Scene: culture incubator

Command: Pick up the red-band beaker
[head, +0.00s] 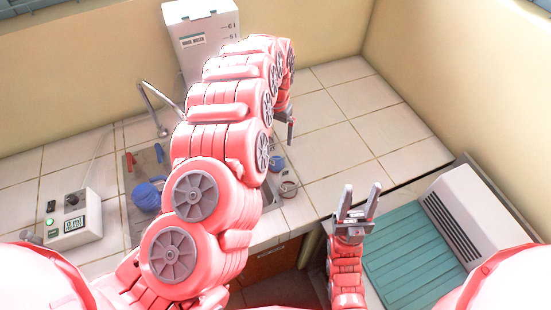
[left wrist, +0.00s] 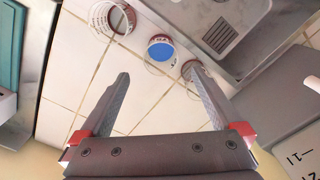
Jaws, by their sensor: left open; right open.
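Three glass beakers stand on the tiles in the left wrist view. A clear beaker with white markings (left wrist: 108,20) has a dark reddish band. A beaker with blue liquid (left wrist: 160,50) has a reddish rim. A third beaker (left wrist: 190,67) shows a reddish band and is partly hidden by a finger. I cannot tell which is the red-band beaker. In the head view, the blue-liquid beaker (head: 277,163) and a clear beaker (head: 289,187) show beside my arm. My left gripper (head: 290,136) is open and empty, its fingers reaching toward the beakers. My right gripper (head: 357,203) is open and empty.
A sink with a tap (head: 150,105) and a blue round object (head: 147,196) lie left. A control box (head: 72,217) stands further left, a white tank (head: 204,35) behind. A white device (head: 475,215) and teal ribbed panel (head: 408,255) are right. Tiles behind the beakers are clear.

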